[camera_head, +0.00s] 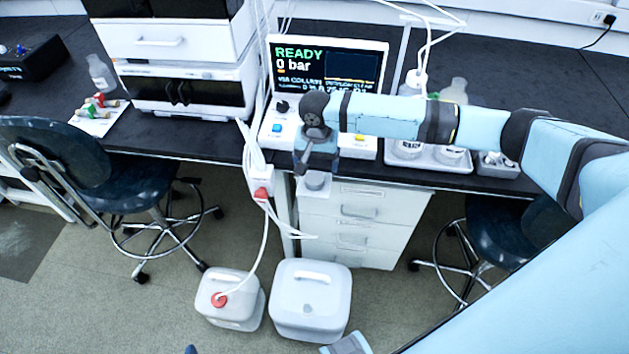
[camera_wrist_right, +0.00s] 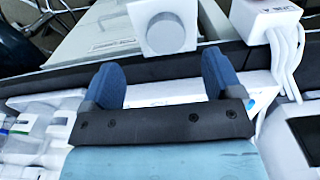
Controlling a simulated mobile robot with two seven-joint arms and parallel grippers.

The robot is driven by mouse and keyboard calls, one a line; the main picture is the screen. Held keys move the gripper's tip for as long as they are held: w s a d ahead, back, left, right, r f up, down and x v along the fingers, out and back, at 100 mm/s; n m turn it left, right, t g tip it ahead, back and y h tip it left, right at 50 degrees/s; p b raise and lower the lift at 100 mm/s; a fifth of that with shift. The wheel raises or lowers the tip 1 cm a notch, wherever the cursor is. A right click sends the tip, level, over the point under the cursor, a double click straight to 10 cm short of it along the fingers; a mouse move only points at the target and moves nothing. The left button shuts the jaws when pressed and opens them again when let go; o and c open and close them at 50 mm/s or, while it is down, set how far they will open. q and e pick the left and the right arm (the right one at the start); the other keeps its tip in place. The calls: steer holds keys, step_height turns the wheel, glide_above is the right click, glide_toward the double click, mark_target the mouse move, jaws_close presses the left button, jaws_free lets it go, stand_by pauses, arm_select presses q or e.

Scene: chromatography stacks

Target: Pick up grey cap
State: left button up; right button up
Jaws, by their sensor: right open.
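The grey cap (camera_head: 315,181) is a round disc on a small white holder at the bench's front edge, above the drawers. In the right wrist view the cap (camera_wrist_right: 167,34) faces me on its square white plate, beyond my fingertips. My right gripper (camera_head: 316,160) is over the bench edge, just above the cap in the head view. Its two blue fingers (camera_wrist_right: 158,72) are spread and empty, with the cap apart from them. A small dark blue tip at the bottom edge of the head view looks like part of my left gripper (camera_head: 190,349); the rest is out of frame.
A white box with a red cap (camera_head: 262,184) and tubes hangs left of the cap. The display unit (camera_head: 328,68) and a white tray (camera_head: 455,163) with bottles stand on the bench. Drawers (camera_head: 352,232), two white canisters (camera_head: 312,302) and stools (camera_head: 70,160) stand below.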

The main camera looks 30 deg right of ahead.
mark_target(315, 178)
step_height(315, 178, down, 2)
steer(key=shift+f, duration=0.1)
steer(key=f, duration=0.2)
steer(key=w+f+b, duration=0.1)
steer(key=f, duration=0.2)
steer(key=shift+w+f, duration=0.1)
steer(key=shift+f, duration=0.15)
steer(key=c, duration=1)
